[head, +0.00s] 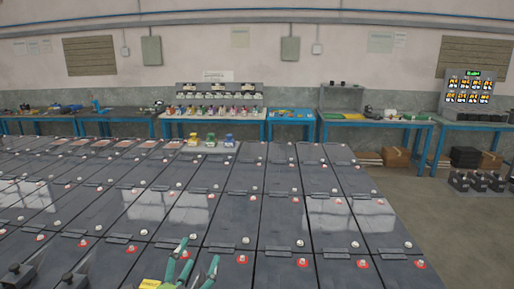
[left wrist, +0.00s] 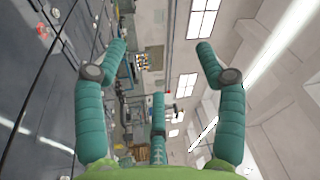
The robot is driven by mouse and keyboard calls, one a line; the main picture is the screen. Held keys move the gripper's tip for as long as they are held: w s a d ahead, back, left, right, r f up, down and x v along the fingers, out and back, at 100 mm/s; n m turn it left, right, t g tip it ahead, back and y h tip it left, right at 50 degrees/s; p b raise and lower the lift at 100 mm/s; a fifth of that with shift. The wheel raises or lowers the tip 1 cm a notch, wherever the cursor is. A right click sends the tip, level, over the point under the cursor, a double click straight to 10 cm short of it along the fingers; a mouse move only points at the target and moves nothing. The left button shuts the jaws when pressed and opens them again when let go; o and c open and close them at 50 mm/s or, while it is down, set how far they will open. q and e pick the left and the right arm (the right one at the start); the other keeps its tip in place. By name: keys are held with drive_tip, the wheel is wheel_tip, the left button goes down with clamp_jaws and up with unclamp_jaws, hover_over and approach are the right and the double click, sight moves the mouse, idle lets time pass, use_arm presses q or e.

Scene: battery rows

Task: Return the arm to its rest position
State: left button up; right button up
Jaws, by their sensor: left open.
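My left gripper (head: 198,262) is at the bottom of the head view, left of the middle, above the dark battery tops. Its teal fingers are spread apart with nothing between them. In the left wrist view the open fingers (left wrist: 160,62) point out into the room, with the battery tops at the left side of the picture. No object is held. My right gripper is in neither view.
Rows of dark batteries (head: 232,216) with red and white terminal caps fill the foreground. A yellow item (head: 193,140), a green item (head: 210,141) and a blue item (head: 229,141) stand at their far edge. Blue-legged workbenches (head: 372,121) line the wall. Open floor (head: 440,225) lies right.

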use_arm(q)
drive_tip(key=s+a+f+n+g+y, duration=0.25)
drive_tip(key=s+f+n+g, duration=0.2)
drive_tip(key=f, duration=0.35)
drive_tip(key=s+a+f+n+g+y, duration=0.25)
drive_tip(key=s+a+f+n, duration=0.2)
drive_tip(key=f, duration=0.45)
drive_tip(key=s+f+n+g+h, duration=0.1)
drive_tip(key=s+f+n+g, duration=0.1)
drive_tip(key=s+f+g, duration=0.5)
drive_tip(key=s+f+n+g, duration=0.2)
drive_tip(key=s, duration=0.9)
wheel_tip(320, 180, down, 28)
drive_tip(key=s+g+b, duration=0.1)
drive_tip(key=s+b, duration=0.1)
drive_tip(key=b, duration=0.3)
drive_tip(key=s+a+f+b, duration=0.1)
drive_tip(key=s+f+b, duration=0.1)
drive_tip(key=s+f, duration=0.5)
drive_tip(key=s+a+f+g+b, duration=0.1)
drive_tip(key=s+f+b, duration=0.2)
drive_tip(key=s+f, duration=0.4)
wheel_tip(320, 180, down, 5)
drive_tip(key=shift+s+f, duration=0.2)
drive_tip(key=shift+s, duration=0.2)
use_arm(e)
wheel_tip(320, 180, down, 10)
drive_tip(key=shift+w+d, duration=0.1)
